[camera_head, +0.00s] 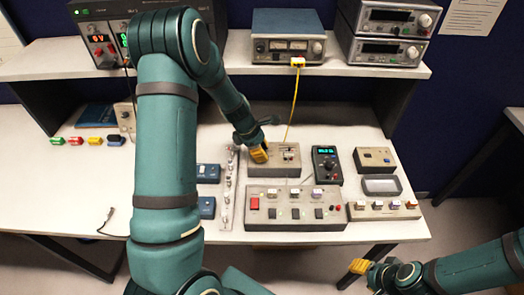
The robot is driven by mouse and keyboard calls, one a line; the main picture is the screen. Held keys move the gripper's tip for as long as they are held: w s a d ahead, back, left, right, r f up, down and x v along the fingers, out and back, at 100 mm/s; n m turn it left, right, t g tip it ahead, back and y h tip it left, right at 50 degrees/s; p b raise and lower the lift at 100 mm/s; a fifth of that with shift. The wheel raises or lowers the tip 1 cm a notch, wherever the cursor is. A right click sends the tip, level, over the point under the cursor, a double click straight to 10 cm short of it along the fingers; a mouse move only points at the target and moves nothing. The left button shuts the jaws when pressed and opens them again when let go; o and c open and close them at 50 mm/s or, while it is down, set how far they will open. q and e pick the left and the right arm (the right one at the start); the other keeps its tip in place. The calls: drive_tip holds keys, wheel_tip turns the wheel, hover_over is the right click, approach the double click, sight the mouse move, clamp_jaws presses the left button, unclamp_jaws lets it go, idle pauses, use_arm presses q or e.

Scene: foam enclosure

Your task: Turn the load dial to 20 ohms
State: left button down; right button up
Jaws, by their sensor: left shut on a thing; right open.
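My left gripper (259,153) reaches down to the left part of a grey box (289,166) on the bench. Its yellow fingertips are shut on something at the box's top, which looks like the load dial. The fingers hide the dial, so its pointer and scale cannot be read. My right gripper (362,267) is open and empty, off the bench's front edge at the lower right.
A long panel (270,221) with a red switch stands in front of the grey box. A black meter (326,165) with a lit display is at its right. A yellow cable (294,100) hangs from the shelf instrument (288,48) behind. The bench's left part is mostly clear.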

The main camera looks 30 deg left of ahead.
use_arm(q)
drive_tip(key=shift+m, duration=0.5)
drive_tip(key=m+g+p, duration=0.1)
drive_tip(key=m, duration=0.2)
drive_tip(key=shift+g+h, duration=0.3)
drive_tip(key=m+g, duration=0.1)
drive_tip(key=m, duration=0.3)
drive_tip(key=shift+d+f+m+g, duration=0.1)
drive_tip(key=shift+m+g, duration=0.2)
drive_tip(key=shift+g, duration=0.1)
drive_tip(key=c, duration=0.7)
unclamp_jaws()
